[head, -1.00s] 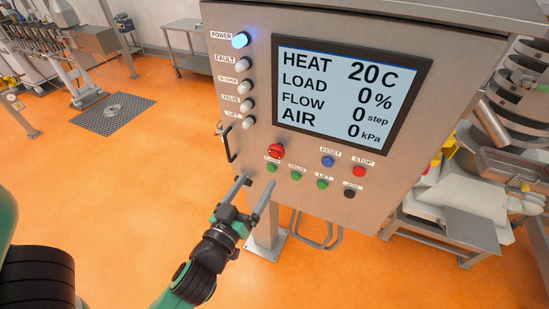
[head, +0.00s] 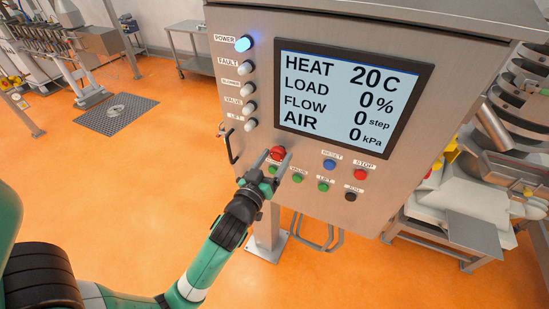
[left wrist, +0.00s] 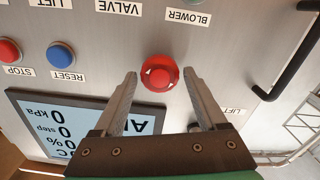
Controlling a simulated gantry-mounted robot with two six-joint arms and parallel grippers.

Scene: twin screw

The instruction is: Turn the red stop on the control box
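The red stop (head: 277,153) is a round red knob low on the left of the control box (head: 400,150) front. In the left wrist view the red stop (left wrist: 159,73) shows pale marks on its face and lies between the tips of my two fingers. My left gripper (head: 275,160) is at the red stop, with its fingers open on either side of it. In the left wrist view gaps show between the knob and both fingers of the gripper (left wrist: 160,75). My right gripper is not in view.
A red STOP button (head: 360,174) and a blue RESET button (head: 329,164) sit to the right. Green buttons (head: 297,178) lie close below. A dark handle (head: 231,148) stands out at the box's left edge. The screen (head: 350,100) is above.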

